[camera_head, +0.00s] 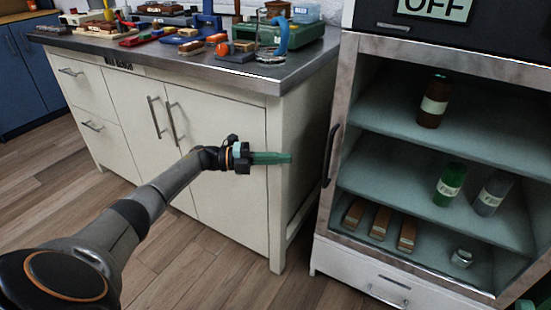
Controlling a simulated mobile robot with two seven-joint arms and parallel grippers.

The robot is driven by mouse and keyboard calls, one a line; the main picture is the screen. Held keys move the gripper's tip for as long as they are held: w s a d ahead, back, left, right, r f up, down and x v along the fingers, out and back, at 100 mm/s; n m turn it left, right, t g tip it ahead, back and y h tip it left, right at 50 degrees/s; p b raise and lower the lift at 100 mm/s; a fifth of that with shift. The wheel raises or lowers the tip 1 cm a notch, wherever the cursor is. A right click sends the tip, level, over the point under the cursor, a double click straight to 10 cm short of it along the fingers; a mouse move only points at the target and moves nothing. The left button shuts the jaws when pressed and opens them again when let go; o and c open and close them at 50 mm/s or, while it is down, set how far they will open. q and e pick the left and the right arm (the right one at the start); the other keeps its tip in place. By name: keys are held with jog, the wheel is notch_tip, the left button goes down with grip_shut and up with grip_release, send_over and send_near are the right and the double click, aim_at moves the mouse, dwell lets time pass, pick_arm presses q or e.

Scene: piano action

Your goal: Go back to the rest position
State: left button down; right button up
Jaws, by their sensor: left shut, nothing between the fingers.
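My left gripper (284,158) is at the end of my left arm, which comes in from the lower left. Its green fingers are shut with nothing between them. It is in front of the right end of the white cabinet (232,150), pointing right toward the open-fronted shelf unit (350,100). The gripper is below the level of the worktop. My right gripper is not clearly in view; only a small green patch shows at the lower right edge.
The metal worktop (225,70) holds tools, blocks, a glass jug with a blue handle (270,40) and a green box (305,38). The shelf unit holds a brown bottle (433,101), a green bottle (449,184) and a grey bottle (492,194). Wooden floor is open at lower centre.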

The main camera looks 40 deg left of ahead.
pick_arm(q)
jog(key=shift+w+a, duration=0.15)
jog(key=shift+a, duration=0.7)
